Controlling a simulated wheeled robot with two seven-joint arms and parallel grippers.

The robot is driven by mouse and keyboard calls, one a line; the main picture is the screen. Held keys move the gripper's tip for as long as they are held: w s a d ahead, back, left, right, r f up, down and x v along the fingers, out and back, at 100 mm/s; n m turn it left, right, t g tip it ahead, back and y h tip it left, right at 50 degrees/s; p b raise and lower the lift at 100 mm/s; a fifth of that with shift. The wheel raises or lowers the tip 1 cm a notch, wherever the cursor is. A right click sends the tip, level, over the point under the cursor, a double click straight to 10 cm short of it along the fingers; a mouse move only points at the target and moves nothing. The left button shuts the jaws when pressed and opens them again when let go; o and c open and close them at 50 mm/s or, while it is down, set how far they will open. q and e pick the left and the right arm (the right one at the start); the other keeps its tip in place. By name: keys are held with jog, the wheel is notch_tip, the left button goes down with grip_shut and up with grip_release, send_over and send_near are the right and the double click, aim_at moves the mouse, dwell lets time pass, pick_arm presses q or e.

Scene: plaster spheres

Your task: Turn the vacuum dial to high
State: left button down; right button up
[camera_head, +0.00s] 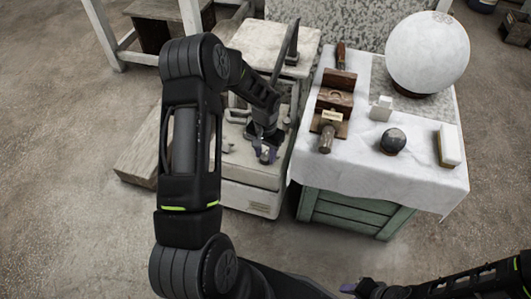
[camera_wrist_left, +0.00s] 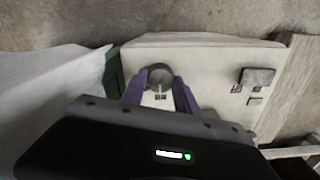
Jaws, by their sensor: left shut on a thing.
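The vacuum machine (camera_head: 249,196) is a cream-coloured box standing left of the cloth-covered table. Its pale top panel (camera_wrist_left: 205,60) fills the middle of the left wrist view. The dial (camera_wrist_left: 160,74) is a round grey knob with a pale pointer line and small marks below it; the lettering is too small to read. My left gripper (camera_head: 264,156) is down at the panel. In the left wrist view its two purple fingers (camera_wrist_left: 159,90) are shut on the dial, one at each side. My right gripper (camera_head: 357,288) shows only partly at the bottom edge.
A grey block-like control (camera_wrist_left: 257,77) sits on the panel beside the dial. The table (camera_head: 310,155) with white cloth holds a large white sphere (camera_head: 427,52), a dark ball (camera_head: 393,141), a wooden tool (camera_head: 333,101) and white blocks. A wooden board (camera_head: 139,153) lies at left.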

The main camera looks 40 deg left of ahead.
aim_at(265, 156)
pick_arm(q)
jog(key=m, duration=0.6)
jog(key=shift+s+p, duration=0.1)
jog(key=shift+p, duration=0.2)
jog(key=m, duration=0.6)
jog(key=shift+p, duration=0.4)
jog(key=c, duration=0.9)
grip_release()
notch_tip(265, 156, up, 8)
jog(key=shift+f+p, duration=0.1)
jog(key=shift+p, duration=0.6)
